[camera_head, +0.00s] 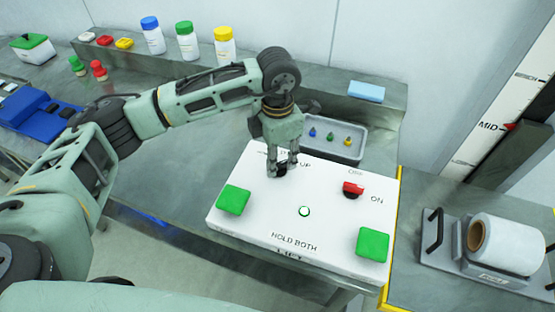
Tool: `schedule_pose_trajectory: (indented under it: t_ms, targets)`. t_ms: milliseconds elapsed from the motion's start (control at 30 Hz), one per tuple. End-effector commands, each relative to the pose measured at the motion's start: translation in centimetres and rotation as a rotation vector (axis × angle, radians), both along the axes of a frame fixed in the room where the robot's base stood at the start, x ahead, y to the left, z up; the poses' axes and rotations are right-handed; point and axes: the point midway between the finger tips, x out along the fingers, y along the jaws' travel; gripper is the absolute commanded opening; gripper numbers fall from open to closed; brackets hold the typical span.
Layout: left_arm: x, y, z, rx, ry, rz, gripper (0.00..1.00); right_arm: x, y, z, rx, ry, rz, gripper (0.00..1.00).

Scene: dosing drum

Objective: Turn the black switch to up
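The white control panel (262,232) lies on the bench in front of me. The black switch (281,170) sits at its upper left, beside the printed word UP, and is mostly hidden by my gripper. My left gripper (282,172) points down over the black switch with its fingers on either side of it. Whether the fingers press on the switch is not clear. Which way the switch points is hidden. My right gripper is not in view.
A red switch (353,189) marked ON is right of the black one. Green buttons sit at the panel's left (233,200) and right (372,245). A grey tray (348,152) stands behind. A white roll (505,245) is at right.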

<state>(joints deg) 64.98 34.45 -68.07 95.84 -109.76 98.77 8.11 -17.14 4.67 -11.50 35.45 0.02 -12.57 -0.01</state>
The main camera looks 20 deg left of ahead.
Motion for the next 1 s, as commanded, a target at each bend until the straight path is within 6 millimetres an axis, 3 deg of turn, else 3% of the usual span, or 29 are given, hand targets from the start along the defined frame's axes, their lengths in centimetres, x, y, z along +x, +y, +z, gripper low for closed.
schedule_pose_trajectory:
  t_ms: [300,500,1000]
  targets:
    - [0.1,0.0,6.9,0.000,-0.006,0.000,0.30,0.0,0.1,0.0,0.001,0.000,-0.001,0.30]
    - [0.1,0.0,9.6,-0.001,-0.003,-0.001,0.30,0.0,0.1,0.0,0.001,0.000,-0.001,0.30]
    - [0.1,0.0,10.2,-0.001,-0.002,0.000,0.30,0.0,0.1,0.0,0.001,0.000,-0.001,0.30]
